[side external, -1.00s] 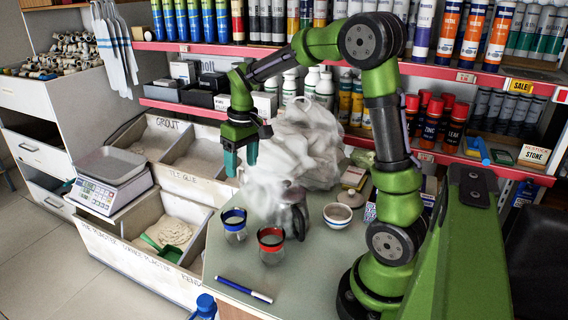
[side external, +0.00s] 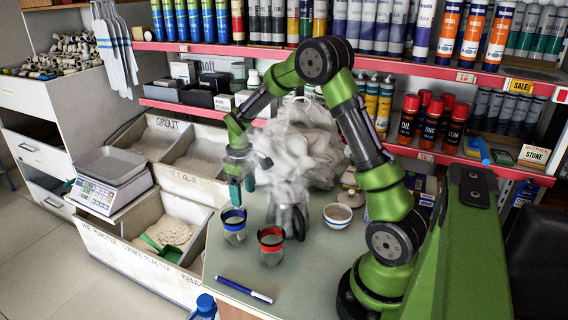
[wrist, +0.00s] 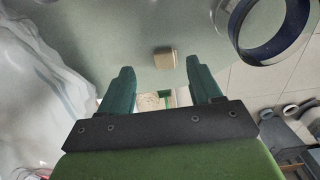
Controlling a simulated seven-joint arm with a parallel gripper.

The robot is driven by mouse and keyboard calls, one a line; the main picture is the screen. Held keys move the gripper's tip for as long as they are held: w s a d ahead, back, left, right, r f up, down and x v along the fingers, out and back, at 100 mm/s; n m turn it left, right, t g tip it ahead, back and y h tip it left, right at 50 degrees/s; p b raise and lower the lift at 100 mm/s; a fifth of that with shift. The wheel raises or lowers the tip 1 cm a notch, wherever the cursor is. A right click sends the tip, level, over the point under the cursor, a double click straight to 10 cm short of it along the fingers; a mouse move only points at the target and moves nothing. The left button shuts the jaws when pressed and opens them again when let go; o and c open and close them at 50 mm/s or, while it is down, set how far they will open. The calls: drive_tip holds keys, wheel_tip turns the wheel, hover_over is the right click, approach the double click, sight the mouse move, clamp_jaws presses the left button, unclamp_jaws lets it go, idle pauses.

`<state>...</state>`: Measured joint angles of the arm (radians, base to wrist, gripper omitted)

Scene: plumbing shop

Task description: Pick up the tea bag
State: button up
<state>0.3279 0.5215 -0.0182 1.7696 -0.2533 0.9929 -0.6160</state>
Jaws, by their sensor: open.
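A small tan, block-like thing, likely the tea bag (wrist: 165,58), lies on the grey-green tabletop in the wrist view. It appears between and just beyond my fingertips, and nothing touches it. I cannot make it out in the side view. My gripper (side external: 241,190) is above the left part of the table, near the blue-rimmed glass, with its fingers pointing down. In the wrist view my gripper (wrist: 160,66) has its two teal fingers wide apart with nothing held between them.
The blue-rimmed glass (side external: 234,225) stands near my gripper; its rim (wrist: 277,30) shows at upper right in the wrist view. A red-rimmed glass (side external: 271,245), a steaming kettle (side external: 290,217) and a bowl (side external: 338,215) stand to the right. A marker (side external: 244,290) lies in front.

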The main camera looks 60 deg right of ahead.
drive_tip(key=shift+w+a+f, duration=0.1)
drive_tip(key=shift+f, duration=1.3)
drive_tip(key=shift+w+a+f, duration=0.1)
drive_tip(key=shift+f, duration=1.25)
drive_tip(key=shift+c, duration=0.5)
drive_tip(key=c, duration=1.1)
